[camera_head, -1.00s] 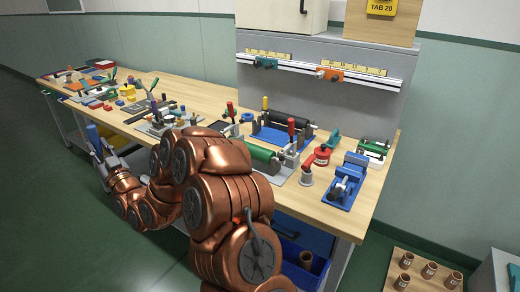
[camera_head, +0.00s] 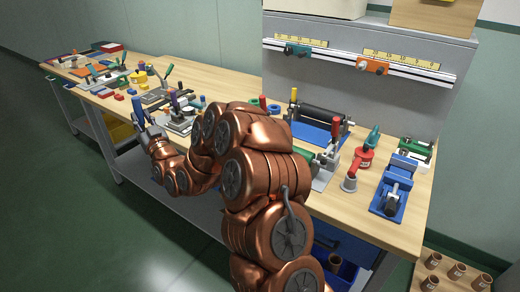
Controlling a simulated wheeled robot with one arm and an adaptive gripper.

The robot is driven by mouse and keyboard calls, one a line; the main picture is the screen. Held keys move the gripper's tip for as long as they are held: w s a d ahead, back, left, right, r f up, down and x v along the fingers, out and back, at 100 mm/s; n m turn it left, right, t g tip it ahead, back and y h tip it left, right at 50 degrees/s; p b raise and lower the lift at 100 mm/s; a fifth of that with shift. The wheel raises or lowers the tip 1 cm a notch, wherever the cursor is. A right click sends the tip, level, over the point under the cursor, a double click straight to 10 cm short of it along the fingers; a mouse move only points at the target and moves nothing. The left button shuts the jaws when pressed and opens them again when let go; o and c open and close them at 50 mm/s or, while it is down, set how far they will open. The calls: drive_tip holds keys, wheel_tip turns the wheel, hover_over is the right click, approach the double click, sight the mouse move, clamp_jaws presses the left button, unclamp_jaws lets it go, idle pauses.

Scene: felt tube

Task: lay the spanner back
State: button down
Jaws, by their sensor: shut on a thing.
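My gripper (camera_head: 145,122) is at the far end of my copper-coloured arm, at the left, by the bench's front edge. It is small in the view and its fingers are hard to make out. It is shut on a narrow blue piece (camera_head: 138,106) that points up, which I take to be the spanner; its full shape and ends cannot be told. A cluster of clamps and grey plates (camera_head: 180,122) lies on the bench just right of the gripper. My arm hides part of the bench's front edge.
The wooden bench (camera_head: 225,88) is crowded. A blue vise (camera_head: 395,188), a red can-like fixture (camera_head: 361,160) and a black roller on a blue base (camera_head: 318,122) stand at the right. A rail (camera_head: 330,55) is on the panel behind. Brown cups (camera_head: 455,271) stand at the lower right.

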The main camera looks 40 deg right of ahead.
drive_tip(key=s+d+f+g+b, duration=0.1)
drive_tip(key=d+f+g, duration=0.2)
drive_tip(key=d, duration=0.3)
drive_tip(key=s+d+f+n+g+y, duration=0.1)
drive_tip(key=d+f+g, duration=0.2)
drive_tip(key=d, duration=0.4)
drive_tip(key=s+d+f+g+b, duration=0.1)
drive_tip(key=d+f+g, duration=0.3)
drive_tip(key=d, duration=0.2)
drive_tip(key=s+d+f+n+g+b, duration=0.1)
drive_tip(key=s+d+g, duration=0.2)
drive_tip(key=s, duration=0.8)
drive_tip(key=s+d+f+n+g+b, duration=0.1)
drive_tip(key=s+d+n+g, duration=0.1)
drive_tip(key=s+d+g, duration=0.2)
drive_tip(key=s+d, duration=0.3)
drive_tip(key=s, duration=0.5)
drive_tip(key=shift+f+g+y, duration=0.3)
drive_tip(key=shift+f, duration=0.15)
drive_tip(key=shift+w+f, duration=0.1)
drive_tip(key=shift+f, duration=2.35)
drive_tip(key=shift+f+b, duration=0.6)
drive_tip(key=shift+a+f+b, duration=0.1)
drive_tip(key=shift+f+b, duration=0.15)
drive_tip(key=shift+b, duration=0.2)
